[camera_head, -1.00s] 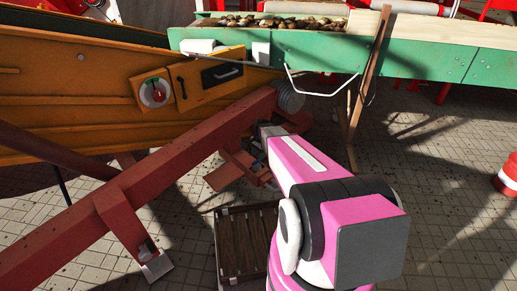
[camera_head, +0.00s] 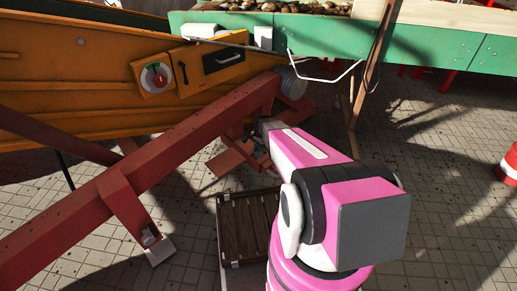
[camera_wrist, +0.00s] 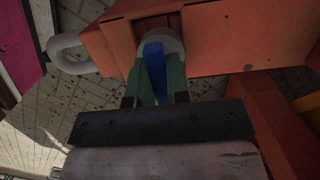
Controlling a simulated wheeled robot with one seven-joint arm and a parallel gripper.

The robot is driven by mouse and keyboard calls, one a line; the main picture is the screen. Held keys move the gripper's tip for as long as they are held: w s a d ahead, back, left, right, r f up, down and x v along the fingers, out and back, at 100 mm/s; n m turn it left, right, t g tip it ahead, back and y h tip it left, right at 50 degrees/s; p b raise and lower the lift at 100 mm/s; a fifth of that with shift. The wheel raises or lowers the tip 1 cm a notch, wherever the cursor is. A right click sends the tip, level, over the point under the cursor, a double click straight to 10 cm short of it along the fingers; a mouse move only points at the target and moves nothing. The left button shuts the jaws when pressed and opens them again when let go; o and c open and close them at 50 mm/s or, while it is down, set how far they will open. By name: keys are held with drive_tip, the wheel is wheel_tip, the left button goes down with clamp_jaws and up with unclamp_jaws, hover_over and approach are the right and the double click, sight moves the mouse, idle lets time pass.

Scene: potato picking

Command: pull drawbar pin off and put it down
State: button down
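In the wrist view, the two green fingers of my gripper (camera_wrist: 159,82) reach up to the orange-red drawbar (camera_wrist: 230,38). A blue piece (camera_wrist: 154,62) stands between the fingers. It may be the drawbar pin, but I cannot be sure. A grey rounded loop (camera_wrist: 168,38) arches around the top of the fingers. The fingers lie close to the blue piece; whether they press on it is unclear. In the head view, the red drawbar (camera_head: 150,165) runs diagonally, and my pink arm hides the fingers near its far end.
A grey ring (camera_wrist: 70,50) sticks out at the drawbar's left end in the wrist view. In the head view, a wooden crate (camera_head: 231,201) lies on the tiled floor beside my arm. A green conveyor (camera_head: 430,45) stands behind. Open floor lies at right, with a red-white barrel (camera_head: 509,165).

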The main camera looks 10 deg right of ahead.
drive_tip(key=shift+r, duration=0.15)
drive_tip(key=shift+r, duration=4.3)
drive_tip(key=shift+r, duration=1.5)
drive_tip(key=shift+r, duration=1.5)
drive_tip(key=shift+r, duration=0.1)
drive_tip(key=shift+r, duration=1.4)
